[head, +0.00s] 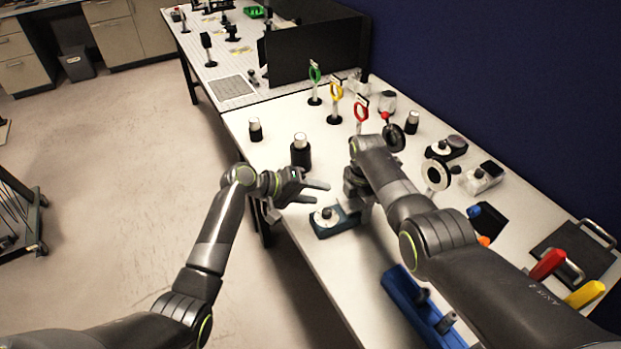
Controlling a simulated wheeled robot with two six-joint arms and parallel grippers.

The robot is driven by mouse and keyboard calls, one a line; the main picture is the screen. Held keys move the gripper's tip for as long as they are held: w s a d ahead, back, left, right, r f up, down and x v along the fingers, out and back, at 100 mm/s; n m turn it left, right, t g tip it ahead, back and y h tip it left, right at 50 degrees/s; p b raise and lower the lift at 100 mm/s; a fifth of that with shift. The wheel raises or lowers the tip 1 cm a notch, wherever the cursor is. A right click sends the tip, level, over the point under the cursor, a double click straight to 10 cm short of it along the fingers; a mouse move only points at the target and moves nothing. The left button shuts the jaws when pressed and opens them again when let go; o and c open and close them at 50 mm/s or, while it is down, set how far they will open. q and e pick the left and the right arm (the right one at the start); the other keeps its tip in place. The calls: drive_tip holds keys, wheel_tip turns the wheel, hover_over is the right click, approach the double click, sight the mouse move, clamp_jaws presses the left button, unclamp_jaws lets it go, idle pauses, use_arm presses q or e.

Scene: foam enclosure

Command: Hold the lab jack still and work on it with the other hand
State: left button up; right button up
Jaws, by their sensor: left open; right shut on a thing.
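The lab jack (336,226), a low dark teal block with a round pale and black knob on top, stands on the white table near its front left edge. My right gripper (359,207) comes down at its right end and is shut on it; the fingertips are partly hidden by the arm. My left gripper (318,193) is open and empty, its fingers pointing right, just above and behind the knob end of the jack and seemingly apart from it.
A black cylinder with a light top (301,152) stands close behind my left gripper. Green, yellow (335,92) and red ring holders stand further back. A blue tray (405,297) lies near the front edge. A black case (574,252) lies at the right.

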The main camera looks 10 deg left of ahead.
use_arm(q)
drive_tip(key=n+g, duration=0.1)
drive_tip(key=n, duration=0.1)
drive_tip(key=d+r+n+y, duration=0.1)
drive_tip(key=n, duration=0.1)
drive_tip(key=shift+r+g+y, duration=0.1)
drive_tip(key=shift+g+y, duration=0.2)
drive_tip(key=shift+g, duration=0.1)
drive_tip(key=n, duration=0.1)
drive_tip(key=r+n+g+y, duration=0.1)
drive_tip(key=n, duration=0.1)
drive_tip(key=shift+s+g+y, duration=0.1)
drive_tip(key=shift+g+y, duration=0.2)
drive_tip(key=shift+s+a+r+n+g+y, duration=0.25)
drive_tip(key=shift+r+n+y, duration=0.4)
drive_tip(key=shift+n, duration=0.7)
drive_tip(key=shift+s+a+r+n+g+y, duration=0.25)
drive_tip(key=shift+r+n+y, duration=0.35)
drive_tip(key=shift+n, duration=0.8)
drive_tip(key=shift+s+a+r+n+g+y, duration=0.1)
drive_tip(key=shift+a+r+n+g+y, duration=0.3)
drive_tip(key=shift+n, duration=0.95)
drive_tip(key=shift+o, duration=0.2)
drive_tip(key=shift+d+r, duration=0.15)
drive_tip(key=shift+r, duration=0.05)
